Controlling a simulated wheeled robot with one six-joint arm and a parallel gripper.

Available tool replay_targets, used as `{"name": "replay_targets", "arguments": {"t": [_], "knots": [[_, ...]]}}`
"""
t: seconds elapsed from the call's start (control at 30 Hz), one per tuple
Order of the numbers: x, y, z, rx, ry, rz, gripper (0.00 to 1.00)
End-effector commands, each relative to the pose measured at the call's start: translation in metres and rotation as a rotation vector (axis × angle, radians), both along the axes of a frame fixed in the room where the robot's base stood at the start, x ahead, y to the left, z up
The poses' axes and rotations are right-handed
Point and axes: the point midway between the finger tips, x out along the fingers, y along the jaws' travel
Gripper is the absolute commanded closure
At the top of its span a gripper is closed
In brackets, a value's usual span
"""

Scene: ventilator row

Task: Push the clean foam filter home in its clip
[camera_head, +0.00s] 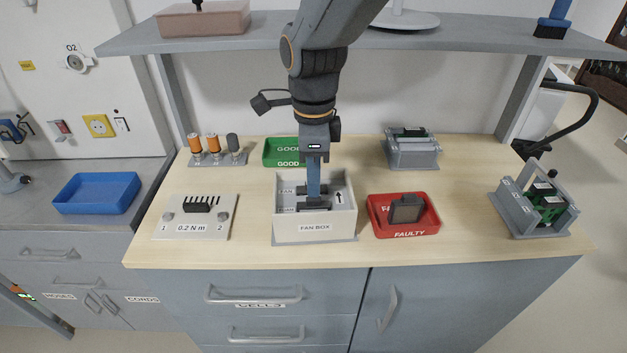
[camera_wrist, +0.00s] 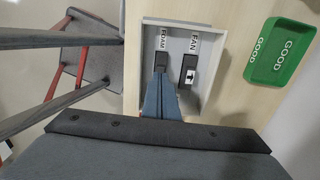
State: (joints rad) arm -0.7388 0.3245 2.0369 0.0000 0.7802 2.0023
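The white fan box (camera_head: 314,229) stands on the bench, open at the top; in the wrist view (camera_wrist: 206,45) its inside carries FOAM and FAN labels. A dark piece, apparently the foam filter in its clip (camera_wrist: 164,57), lies by the FOAM label. A second dark clip with a white mark (camera_wrist: 188,72) lies by the FAN label. My gripper (camera_head: 313,194) points down into the box, its blue fingers together. In the wrist view the fingertips (camera_wrist: 161,75) are at the foam piece and partly hide it; I cannot tell whether they touch it or how deep it sits.
A red FAULTY tray (camera_head: 430,222) holding a dark framed part (camera_head: 407,208) is right of the box. The green GOOD tray (camera_head: 281,152) is behind it, and a plate marked 0.2 N m (camera_head: 178,226) is left. A shelf (camera_head: 460,34) spans above.

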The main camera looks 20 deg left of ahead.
Motion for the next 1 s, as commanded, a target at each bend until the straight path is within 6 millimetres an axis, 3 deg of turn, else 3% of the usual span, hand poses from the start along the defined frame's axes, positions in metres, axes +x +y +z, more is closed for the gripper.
{"name": "replay_targets", "arguments": {"t": [1.0], "knots": [[-0.0001, 0.0, -0.0078, 0.0, 0.001, 0.0, 1.0]]}}
